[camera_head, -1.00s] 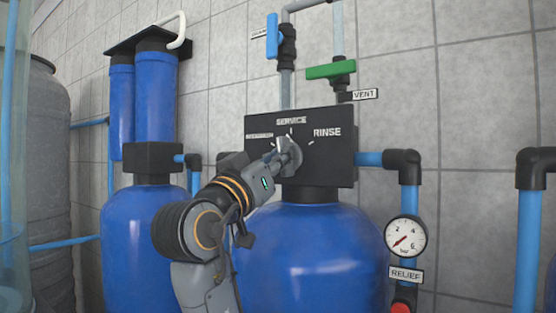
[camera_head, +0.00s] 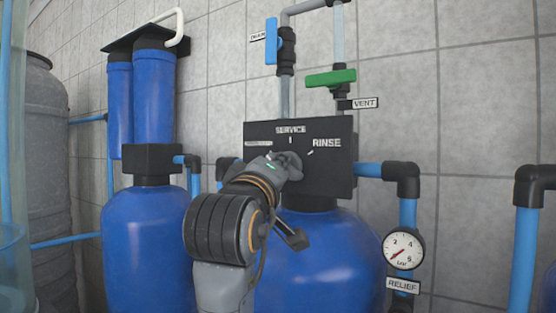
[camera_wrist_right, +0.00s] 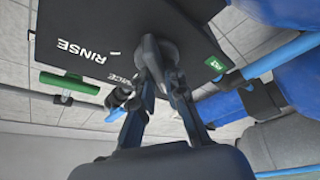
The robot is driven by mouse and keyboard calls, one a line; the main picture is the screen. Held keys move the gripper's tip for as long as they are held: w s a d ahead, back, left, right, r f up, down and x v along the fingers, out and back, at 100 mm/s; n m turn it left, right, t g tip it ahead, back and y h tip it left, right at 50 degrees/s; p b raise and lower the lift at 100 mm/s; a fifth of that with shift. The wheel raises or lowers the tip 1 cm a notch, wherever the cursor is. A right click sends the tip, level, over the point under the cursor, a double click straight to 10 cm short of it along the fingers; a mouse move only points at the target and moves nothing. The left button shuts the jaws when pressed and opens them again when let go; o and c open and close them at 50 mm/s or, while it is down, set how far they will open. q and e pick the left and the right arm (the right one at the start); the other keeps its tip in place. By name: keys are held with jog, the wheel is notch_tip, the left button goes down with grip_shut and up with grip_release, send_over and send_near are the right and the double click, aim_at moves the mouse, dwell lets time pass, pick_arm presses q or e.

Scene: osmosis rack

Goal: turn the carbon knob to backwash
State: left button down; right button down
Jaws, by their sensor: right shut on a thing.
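The carbon knob (camera_wrist_right: 178,52) is a dark knob on the black valve panel (camera_head: 338,174) above the middle blue tank. In the head view my right gripper (camera_head: 291,165) is at the knob and covers most of it. In the right wrist view my gripper (camera_wrist_right: 162,76) is shut with its two fingers on the knob. The panel shows SERVICE (camera_head: 290,129) at the top, RINSE (camera_head: 327,143) at the right and a third, hard-to-read label (camera_head: 258,143) at the left. The knob's exact pointing direction is hidden. My left gripper is out of view.
A blue-handled valve (camera_head: 271,41) and a green-handled vent valve (camera_head: 331,78) stand above the panel. A pressure gauge (camera_head: 403,249) and blue pipes are at the right. Another blue tank (camera_head: 147,240) stands left of my arm. A tiled wall is behind.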

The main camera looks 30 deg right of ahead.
jog(key=shift+n, duration=0.5)
jog(key=c, duration=1.4)
grip_release()
jog(key=shift+o, duration=0.2)
jog(key=v, duration=1.2)
jog(key=shift+r, duration=0.1)
